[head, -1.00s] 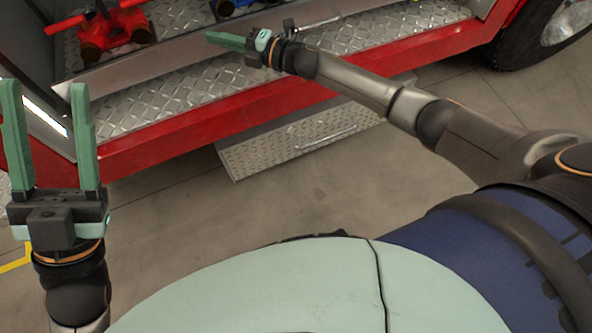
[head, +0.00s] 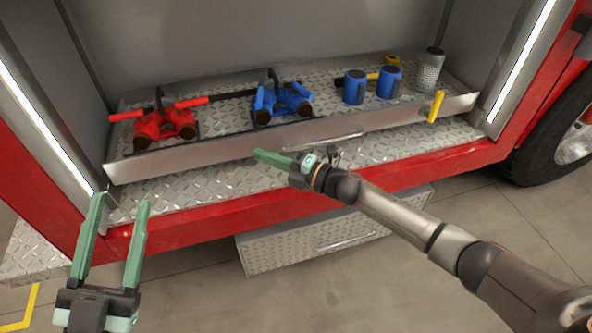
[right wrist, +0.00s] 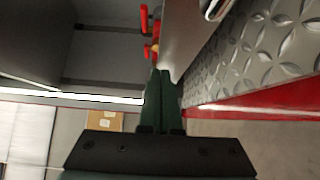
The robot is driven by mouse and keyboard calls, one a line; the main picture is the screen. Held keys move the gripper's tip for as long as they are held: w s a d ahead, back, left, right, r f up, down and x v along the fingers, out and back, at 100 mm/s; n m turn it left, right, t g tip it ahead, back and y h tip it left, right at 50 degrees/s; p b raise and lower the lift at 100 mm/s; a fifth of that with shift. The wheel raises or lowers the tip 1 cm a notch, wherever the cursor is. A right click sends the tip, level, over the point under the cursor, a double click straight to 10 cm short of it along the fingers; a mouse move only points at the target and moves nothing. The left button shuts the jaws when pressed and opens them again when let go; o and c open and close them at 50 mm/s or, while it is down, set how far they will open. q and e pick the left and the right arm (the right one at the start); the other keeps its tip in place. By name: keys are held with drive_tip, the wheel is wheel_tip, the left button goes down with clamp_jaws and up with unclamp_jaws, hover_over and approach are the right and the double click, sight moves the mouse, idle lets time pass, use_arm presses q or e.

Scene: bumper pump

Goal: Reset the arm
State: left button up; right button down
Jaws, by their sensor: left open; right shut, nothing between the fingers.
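My right gripper (head: 272,157) reaches in from the right in the head view. Its green fingers are shut with nothing between them, in front of the tray's front lip and above the diamond-plate ledge. The shut fingers also show in the right wrist view (right wrist: 163,95). My left gripper (head: 120,205) stands at the lower left in the head view, open and empty, its fingers pointing up in front of the truck's left door frame. My right arm (head: 400,220) stretches across the lower right, apart from the tray.
A step (head: 300,250) juts out below. Floor in front is clear.

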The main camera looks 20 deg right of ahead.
use_arm(q)
drive_tip(key=w+f+n+g+y+p, duration=0.1)
drive_tip(key=w+f+n+g+y, duration=0.1)
drive_tip(key=f, duration=0.5)
drive_tip(key=shift+w+a+f+n+g+y, duration=0.2)
drive_tip(key=shift+w+a+n+g+y, duration=0.1)
drive_tip(key=shift+w+n+y, duration=0.4)
use_arm(e)
drive_tip(key=v, duration=0.7)
drive_tip(key=shift+s+d, duration=0.2)
drive_tip(key=shift+d, duration=0.05)
